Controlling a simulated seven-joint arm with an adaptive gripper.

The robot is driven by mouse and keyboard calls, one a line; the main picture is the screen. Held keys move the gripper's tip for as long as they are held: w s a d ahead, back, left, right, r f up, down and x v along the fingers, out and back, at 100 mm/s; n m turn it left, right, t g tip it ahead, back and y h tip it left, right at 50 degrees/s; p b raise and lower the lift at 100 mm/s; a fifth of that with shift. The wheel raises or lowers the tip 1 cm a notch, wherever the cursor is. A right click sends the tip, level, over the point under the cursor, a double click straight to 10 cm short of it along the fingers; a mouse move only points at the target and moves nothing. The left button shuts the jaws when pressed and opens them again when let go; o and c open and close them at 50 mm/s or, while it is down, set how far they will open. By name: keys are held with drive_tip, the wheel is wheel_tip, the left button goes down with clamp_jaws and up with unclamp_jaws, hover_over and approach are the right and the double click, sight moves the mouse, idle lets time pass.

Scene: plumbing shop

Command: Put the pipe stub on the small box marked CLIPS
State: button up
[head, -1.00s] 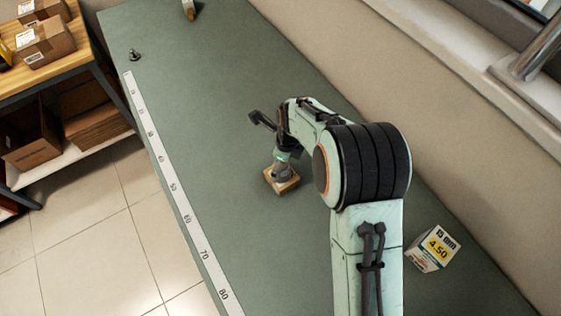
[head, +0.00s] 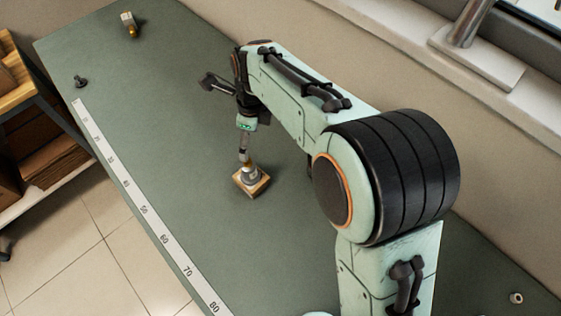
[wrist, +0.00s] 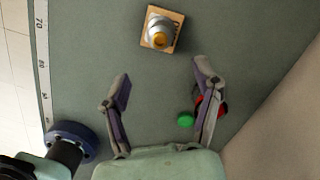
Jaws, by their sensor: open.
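A small tan box (head: 263,186) lies on the green bench below my gripper (head: 244,152) in the head view. In the wrist view the box (wrist: 146,41) and the grey and brass piece (wrist: 158,28) are at the top middle, beyond the fingertips. A dark mark shows on the box, but I cannot read it. My gripper (wrist: 162,80) is open, its fingers apart with nothing between them, clear of the piece.
A green and red item (wrist: 185,119) is partly hidden by the right finger. A white ruler strip (head: 150,210) runs along the bench's left edge. A small dark fitting (head: 81,82) and a brass piece (head: 130,25) lie at the far end. A small pale ring (head: 516,298) lies bottom right.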

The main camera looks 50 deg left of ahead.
drive_tip(key=w+d+r+n, duration=0.2)
drive_tip(key=d+r, duration=0.1)
drive_tip(key=d, duration=0.5)
drive_tip(key=w+d+r+n+t, duration=0.1)
drive_tip(key=w+d+r+n, duration=0.15)
drive_tip(key=d, duration=0.65)
drive_tip(key=w+d+r+n, duration=0.2)
drive_tip(key=d+r, duration=0.1)
drive_tip(key=d, duration=0.5)
drive_tip(key=s+d+f+n, duration=0.1)
drive_tip(key=s+d+n, duration=0.5)
drive_tip(key=s+d, duration=0.4)
drive_tip(key=d, duration=0.4)
drive_tip(key=shift+s+d+f, duration=0.2)
drive_tip(key=shift+s+f, duration=0.1)
drive_tip(key=shift+f, duration=0.05)
